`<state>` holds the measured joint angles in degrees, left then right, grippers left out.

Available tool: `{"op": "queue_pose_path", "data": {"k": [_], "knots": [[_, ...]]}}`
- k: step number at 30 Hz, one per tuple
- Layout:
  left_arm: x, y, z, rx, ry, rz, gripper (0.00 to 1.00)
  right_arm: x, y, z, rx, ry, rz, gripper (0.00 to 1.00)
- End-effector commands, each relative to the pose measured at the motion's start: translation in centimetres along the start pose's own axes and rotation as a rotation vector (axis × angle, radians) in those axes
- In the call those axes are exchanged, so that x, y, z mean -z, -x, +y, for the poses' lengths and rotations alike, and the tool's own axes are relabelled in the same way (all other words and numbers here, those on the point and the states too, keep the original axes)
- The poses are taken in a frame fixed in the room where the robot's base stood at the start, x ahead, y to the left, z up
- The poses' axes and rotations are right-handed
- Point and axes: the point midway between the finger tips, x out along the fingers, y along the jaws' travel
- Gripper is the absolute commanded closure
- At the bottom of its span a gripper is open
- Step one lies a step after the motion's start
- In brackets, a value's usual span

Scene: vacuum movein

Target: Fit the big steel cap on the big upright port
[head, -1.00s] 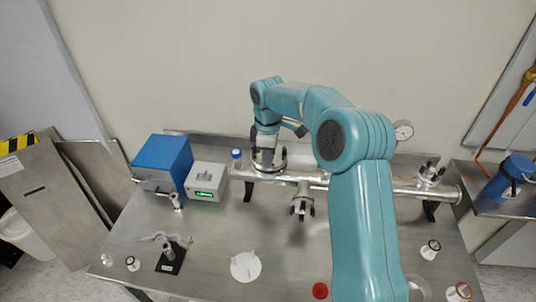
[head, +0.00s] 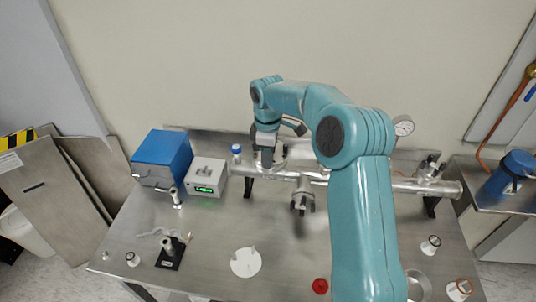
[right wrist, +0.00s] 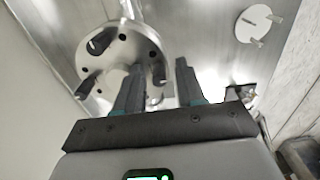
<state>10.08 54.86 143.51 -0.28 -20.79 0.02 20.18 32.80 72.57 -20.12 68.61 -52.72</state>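A round steel flange with dark clamps (head: 281,158) stands at the left end of the horizontal pipe. It is the big upright port, partly hidden by my right gripper (head: 266,158). In the right wrist view the round steel face (right wrist: 132,48) shows small holes and dark clamps around it; I cannot tell whether this face is the cap or the port's own flange. My right gripper (right wrist: 158,75) has its fingers apart, just beside that face, and no clear object is held between them. My left gripper is not in view.
A blue box (head: 161,158) and a grey readout box (head: 206,177) stand left of the port. A clamped side port (head: 302,197) sticks out in front of the pipe. A white disc with pegs (head: 245,262) and a red cap (head: 320,286) lie in front. Bare table lies between.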

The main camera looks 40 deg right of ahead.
Motion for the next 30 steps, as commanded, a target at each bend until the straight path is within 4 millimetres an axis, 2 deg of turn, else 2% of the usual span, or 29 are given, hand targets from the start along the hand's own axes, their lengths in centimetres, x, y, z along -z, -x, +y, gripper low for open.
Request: {"op": "queue_pose_path", "data": {"k": [8,11,14,24,30], "knots": [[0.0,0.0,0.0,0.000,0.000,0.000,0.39,-0.1,0.0,0.0,0.001,0.000,-0.002,0.59],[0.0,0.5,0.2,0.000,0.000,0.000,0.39,-0.1,0.8,0.0,0.000,-0.001,-0.001,0.59],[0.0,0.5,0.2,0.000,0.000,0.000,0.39,0.0,2.2,0.1,-0.003,-0.001,0.000,0.59],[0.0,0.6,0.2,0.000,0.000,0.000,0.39,0.0,10.3,0.1,-0.003,0.000,0.001,0.59],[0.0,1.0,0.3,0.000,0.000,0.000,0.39,0.0,12.8,0.1,-0.001,0.000,0.000,0.59]]}}
